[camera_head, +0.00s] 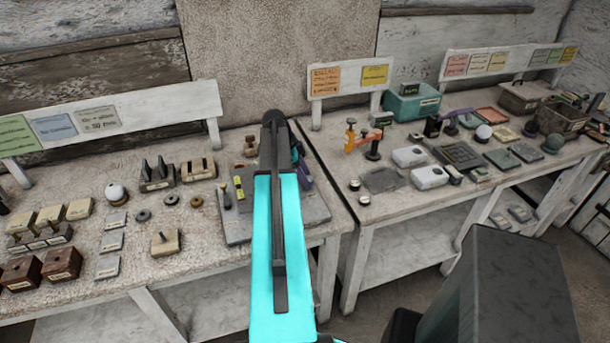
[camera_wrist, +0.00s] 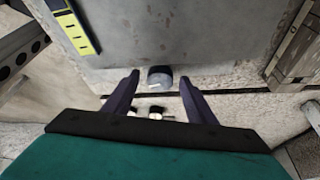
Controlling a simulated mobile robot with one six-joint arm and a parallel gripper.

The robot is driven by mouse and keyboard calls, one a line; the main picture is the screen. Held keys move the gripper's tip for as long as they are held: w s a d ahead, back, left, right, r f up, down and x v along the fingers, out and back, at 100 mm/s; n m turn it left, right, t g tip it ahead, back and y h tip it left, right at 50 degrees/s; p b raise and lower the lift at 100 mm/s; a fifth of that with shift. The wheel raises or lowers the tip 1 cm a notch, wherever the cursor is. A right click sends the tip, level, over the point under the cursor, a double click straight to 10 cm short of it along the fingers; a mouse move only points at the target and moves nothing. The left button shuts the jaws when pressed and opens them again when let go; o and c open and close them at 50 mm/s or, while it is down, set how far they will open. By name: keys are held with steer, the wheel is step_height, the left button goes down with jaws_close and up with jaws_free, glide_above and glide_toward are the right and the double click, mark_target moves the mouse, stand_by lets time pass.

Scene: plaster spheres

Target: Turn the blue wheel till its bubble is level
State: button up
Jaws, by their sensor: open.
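In the wrist view a small round grey-blue knob (camera_wrist: 158,72), apparently the wheel, is at the edge of a grey plate (camera_wrist: 165,35). My gripper (camera_wrist: 160,82) is open, its two dark purple fingers on either side of the knob. I cannot tell whether they touch it. A yellow level vial (camera_wrist: 75,28) lies on the plate at the upper left; I cannot make out its bubble. In the head view the plate (camera_head: 238,231) is on the left bench, with a yellow vial (camera_head: 239,187) on it. My arm hides the wheel there.
The left bench (camera_head: 75,250) holds wooden blocks, a white ball (camera_head: 115,193) and several rings left of the plate. The right bench (camera_head: 405,205) holds white boxes, an orange clamp (camera_head: 352,138) and a teal box (camera_head: 412,103). A gap separates the benches.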

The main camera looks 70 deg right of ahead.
steer(key=shift+f, duration=0.15)
steer(key=c, duration=1)
steer(key=shift+c, duration=0.2)
steer(key=shift+s+f+b, duration=0.1)
steer(key=shift+b, duration=0.45)
steer(key=shift+n+b, duration=0.35)
steer(key=shift+n, duration=0.05)
steer(key=shift+n+h+b, duration=0.35)
steer(key=shift+n+h, duration=0.05)
